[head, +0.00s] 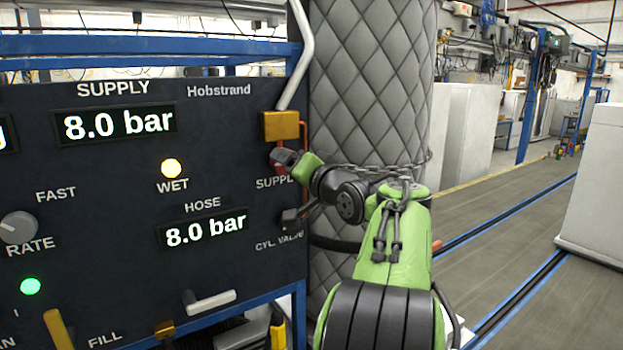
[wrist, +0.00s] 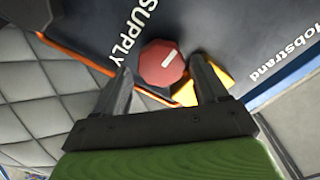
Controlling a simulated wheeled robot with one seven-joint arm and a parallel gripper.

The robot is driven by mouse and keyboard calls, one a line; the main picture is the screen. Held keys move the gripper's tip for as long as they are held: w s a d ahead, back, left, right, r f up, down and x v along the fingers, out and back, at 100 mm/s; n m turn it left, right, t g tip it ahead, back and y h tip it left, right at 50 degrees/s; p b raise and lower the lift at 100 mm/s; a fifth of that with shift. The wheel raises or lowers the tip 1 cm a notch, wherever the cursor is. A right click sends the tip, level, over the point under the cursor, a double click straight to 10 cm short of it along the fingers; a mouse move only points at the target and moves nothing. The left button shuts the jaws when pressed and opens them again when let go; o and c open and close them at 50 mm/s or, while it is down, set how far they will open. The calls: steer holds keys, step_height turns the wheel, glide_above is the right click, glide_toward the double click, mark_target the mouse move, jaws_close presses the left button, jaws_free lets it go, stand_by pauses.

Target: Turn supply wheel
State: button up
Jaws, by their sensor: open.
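The supply wheel is a red faceted knob with a white mark (wrist: 163,63), on the dark panel beside the word SUPPLY. In the head view a small red part of the wheel (head: 277,166) shows behind my gripper (head: 288,160), which hides most of it. In the wrist view my gripper (wrist: 165,85) is open, with one finger on each side of the wheel. I cannot tell whether the fingers touch it.
A yellow block (head: 280,125) sits just above the wheel, with a grey pipe (head: 299,50) rising from it. The cylinder valve handle (head: 298,215) is below. A quilted grey column (head: 375,80) stands close behind my arm. Open floor (head: 500,210) lies right.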

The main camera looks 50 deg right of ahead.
steer(key=b+v, duration=0.1)
steer(key=v, duration=1.2)
steer(key=shift+s, duration=0.25)
stand_by(6.5)
